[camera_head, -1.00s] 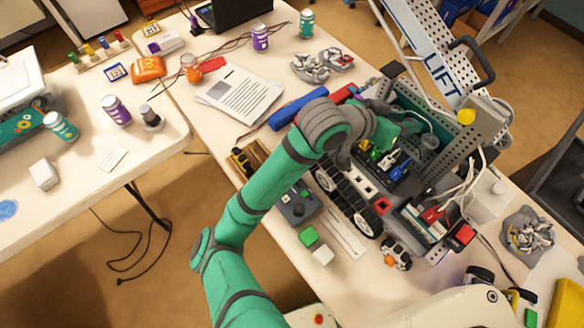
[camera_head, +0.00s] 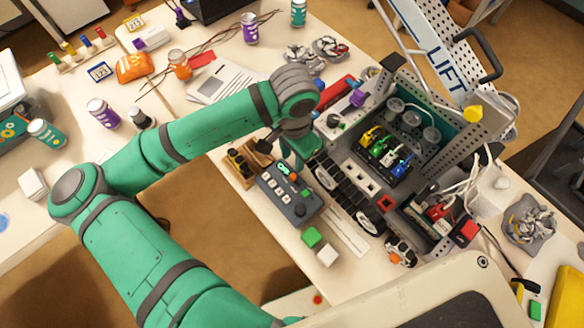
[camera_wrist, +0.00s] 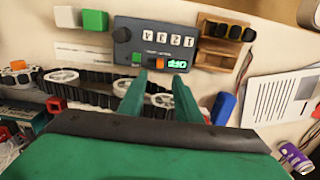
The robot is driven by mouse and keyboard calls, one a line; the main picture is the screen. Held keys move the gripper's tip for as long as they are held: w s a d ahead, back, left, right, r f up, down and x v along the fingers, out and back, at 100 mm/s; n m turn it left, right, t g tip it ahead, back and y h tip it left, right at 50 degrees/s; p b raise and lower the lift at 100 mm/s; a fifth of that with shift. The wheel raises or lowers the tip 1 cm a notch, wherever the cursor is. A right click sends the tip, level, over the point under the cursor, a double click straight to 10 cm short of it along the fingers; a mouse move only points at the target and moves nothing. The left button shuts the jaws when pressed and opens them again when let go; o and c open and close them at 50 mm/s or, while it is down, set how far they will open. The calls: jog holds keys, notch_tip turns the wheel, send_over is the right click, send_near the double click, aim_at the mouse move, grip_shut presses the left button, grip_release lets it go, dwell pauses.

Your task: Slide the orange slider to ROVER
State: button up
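A dark control box (camera_wrist: 155,40) carries white keys marked 1 to 4, a round knob and a lit green display. In the head view the same box (camera_head: 288,196) lies on the table beside the black tracks. A small orange slider (camera_wrist: 137,57) sits on the box near its edge, and it also shows in the head view (camera_head: 293,177). The small lettering on the box is too blurred to read. My gripper (camera_wrist: 160,76) is open, its two green fingers apart at the box's edge, with nothing between them. In the head view my gripper (camera_head: 292,160) is partly hidden by my wrist.
A tracked machine (camera_head: 352,190) with wires and coloured plugs stands right of the box. A wooden holder (camera_head: 245,163) stands at its left. A green block (camera_head: 312,237) and a white block (camera_head: 327,254) lie in front. Papers lie behind.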

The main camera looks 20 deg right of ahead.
aim_at(293, 175)
notch_tip(293, 175, down, 10)
dwell(0.5)
grip_shut()
